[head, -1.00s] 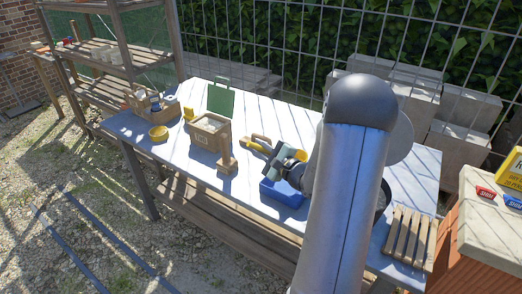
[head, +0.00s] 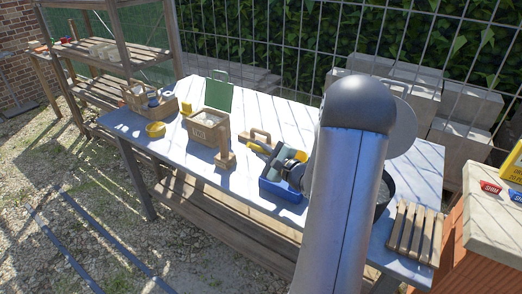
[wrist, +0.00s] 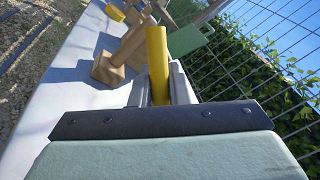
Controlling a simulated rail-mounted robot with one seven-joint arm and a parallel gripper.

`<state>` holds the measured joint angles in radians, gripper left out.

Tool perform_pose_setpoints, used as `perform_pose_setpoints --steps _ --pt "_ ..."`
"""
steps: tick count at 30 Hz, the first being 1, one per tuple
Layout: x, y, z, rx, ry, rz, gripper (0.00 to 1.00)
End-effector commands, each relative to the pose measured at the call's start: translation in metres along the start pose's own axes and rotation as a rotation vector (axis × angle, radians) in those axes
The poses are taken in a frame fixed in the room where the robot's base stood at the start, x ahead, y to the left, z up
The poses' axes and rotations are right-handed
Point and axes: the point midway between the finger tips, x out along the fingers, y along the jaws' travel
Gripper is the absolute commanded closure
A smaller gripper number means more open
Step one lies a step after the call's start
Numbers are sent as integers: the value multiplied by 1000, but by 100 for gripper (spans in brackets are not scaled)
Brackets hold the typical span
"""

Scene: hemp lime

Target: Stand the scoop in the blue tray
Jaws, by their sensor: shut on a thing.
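In the head view the scoop (head: 291,148) is tilted at the blue tray (head: 282,193), just left of my arm. My gripper and arm hide part of the tray. I cannot tell whether the scoop touches the tray floor.
A slatted wooden rack (head: 413,233) lies at the right. Bare tabletop shows along the back.

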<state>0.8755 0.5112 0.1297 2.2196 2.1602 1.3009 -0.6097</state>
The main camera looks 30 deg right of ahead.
Motion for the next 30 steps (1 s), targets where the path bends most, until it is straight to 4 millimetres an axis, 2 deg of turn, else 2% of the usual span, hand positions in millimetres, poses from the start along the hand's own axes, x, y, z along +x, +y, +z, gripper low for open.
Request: perform_pose_setpoints --steps 1,16,30 --pt "0 8 -6 -1 -1 0 100" --pt "2 46 -28 -70 19 29 100" --pt "2 51 -30 -94 28 39 100"
